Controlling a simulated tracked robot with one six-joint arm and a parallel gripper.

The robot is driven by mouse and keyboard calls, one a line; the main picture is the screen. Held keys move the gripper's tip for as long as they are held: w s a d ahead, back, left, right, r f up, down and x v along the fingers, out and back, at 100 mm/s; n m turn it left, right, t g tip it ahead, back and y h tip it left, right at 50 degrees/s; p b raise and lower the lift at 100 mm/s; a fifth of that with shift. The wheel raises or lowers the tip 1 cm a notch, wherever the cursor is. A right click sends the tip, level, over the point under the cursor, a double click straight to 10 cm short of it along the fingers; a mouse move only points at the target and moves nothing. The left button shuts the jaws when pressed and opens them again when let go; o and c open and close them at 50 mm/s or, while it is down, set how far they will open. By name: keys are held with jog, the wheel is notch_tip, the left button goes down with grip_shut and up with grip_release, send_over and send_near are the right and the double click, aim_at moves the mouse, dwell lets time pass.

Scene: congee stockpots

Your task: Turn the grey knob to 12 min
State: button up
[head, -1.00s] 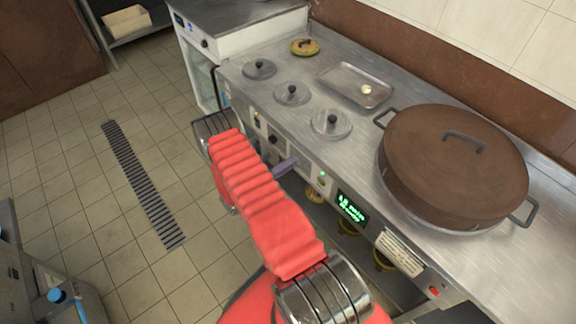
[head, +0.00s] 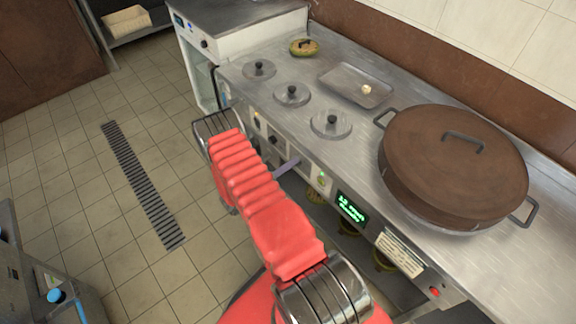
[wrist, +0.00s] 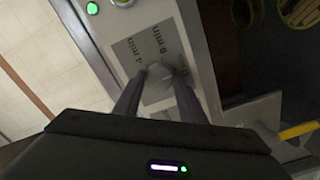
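The grey knob (wrist: 158,88) is on a metal control panel, seen in the wrist view between my two fingertips. Labels reading "4 min" and "8 min" are printed on the plate (wrist: 150,45) around it; the 12 min mark and the knob's pointer cannot be made out. My gripper (wrist: 160,76) is closed around the knob, one dark finger on each side. In the head view my gripper's grey fingers (head: 286,168) reach the front panel of the counter, and the knob is hidden there.
A green display (head: 351,208) and a green light (head: 321,181) are on the front panel. Right of them are a label (head: 400,254) and a red button (head: 434,292). A large brown-lidded pot (head: 455,160), small lids (head: 331,124) and a tray (head: 356,85) are on the counter.

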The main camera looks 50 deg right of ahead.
jog(key=o, duration=0.4)
jog(key=shift+o, duration=0.2)
jog(key=shift+a, duration=0.15)
jog(key=w+a, duration=0.1)
jog(key=a, duration=1.2)
jog(key=shift+w+a, duration=0.2)
jog(key=shift+w, duration=0.05)
jog(key=shift+f, duration=0.1)
